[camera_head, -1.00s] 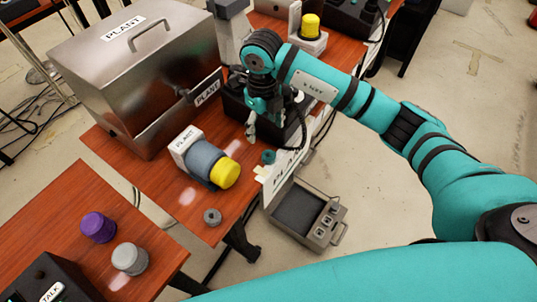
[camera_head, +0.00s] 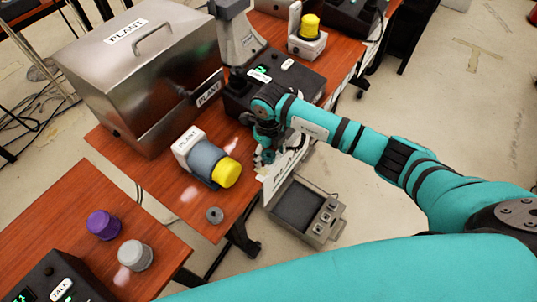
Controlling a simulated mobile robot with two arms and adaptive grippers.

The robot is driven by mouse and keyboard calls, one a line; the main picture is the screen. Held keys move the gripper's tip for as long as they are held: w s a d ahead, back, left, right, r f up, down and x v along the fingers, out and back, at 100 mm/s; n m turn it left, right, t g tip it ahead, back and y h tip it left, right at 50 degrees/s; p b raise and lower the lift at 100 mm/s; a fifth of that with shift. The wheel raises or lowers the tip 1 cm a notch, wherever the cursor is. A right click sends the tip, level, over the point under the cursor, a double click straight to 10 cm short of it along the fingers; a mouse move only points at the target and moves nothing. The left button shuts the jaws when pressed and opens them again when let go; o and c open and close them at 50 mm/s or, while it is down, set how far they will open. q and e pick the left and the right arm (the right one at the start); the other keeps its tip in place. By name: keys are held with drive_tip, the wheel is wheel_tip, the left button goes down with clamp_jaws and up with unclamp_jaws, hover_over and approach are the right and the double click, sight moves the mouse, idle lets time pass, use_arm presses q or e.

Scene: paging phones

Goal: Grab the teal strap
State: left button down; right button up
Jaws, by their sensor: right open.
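My right gripper (camera_head: 266,157) points down at the right edge of the wooden table, close to a white upright sign at that edge. It is small and dark in the head view, and it is open. A small teal piece (camera_head: 269,156) shows right at its fingertips. It looks like the teal strap, but the gripper covers most of it, and I cannot tell whether they touch. My left gripper is not in view.
A grey cylinder with a yellow cap (camera_head: 227,173) lies left of the gripper. A small grey ring (camera_head: 214,215) is near the table corner. A metal PLANT box (camera_head: 140,75) stands behind. A grey case (camera_head: 306,212) sits below the table edge. A black PLANT phone base (camera_head: 290,80) is behind the gripper.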

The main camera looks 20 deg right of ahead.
drive_tip(key=shift+c, duration=0.4)
drive_tip(key=c, duration=0.8)
drive_tip(key=shift+c, duration=0.2)
drive_tip(key=shift+r, duration=0.15)
